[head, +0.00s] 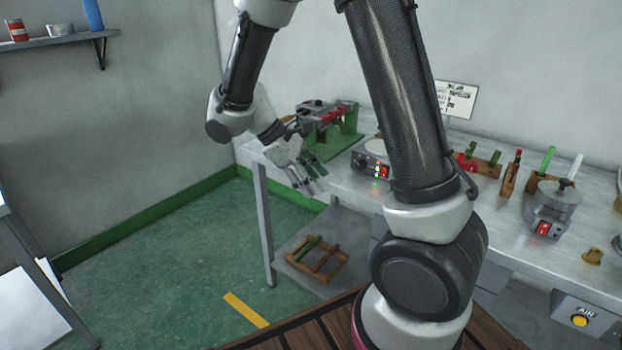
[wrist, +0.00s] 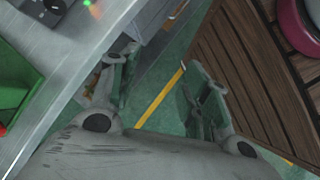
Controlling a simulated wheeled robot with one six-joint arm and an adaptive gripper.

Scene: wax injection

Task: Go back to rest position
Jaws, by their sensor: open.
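My gripper (head: 306,180) hangs beside the left end of the metal workbench (head: 330,180) in the head view, fingers pointing down and to the right. In the wrist view my gripper (wrist: 160,88) has its two fingers spread apart, with only the floor and a yellow line between them. It holds nothing. My arm crosses the middle of the head view and hides part of the bench.
A green clamp stand (head: 345,138) and a control box with lit buttons (head: 372,165) stand on the bench near my gripper. A wax pot (head: 552,208) is further right. A wooden rack (head: 317,258) lies on the lower shelf. Green floor (head: 165,265) at left is clear.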

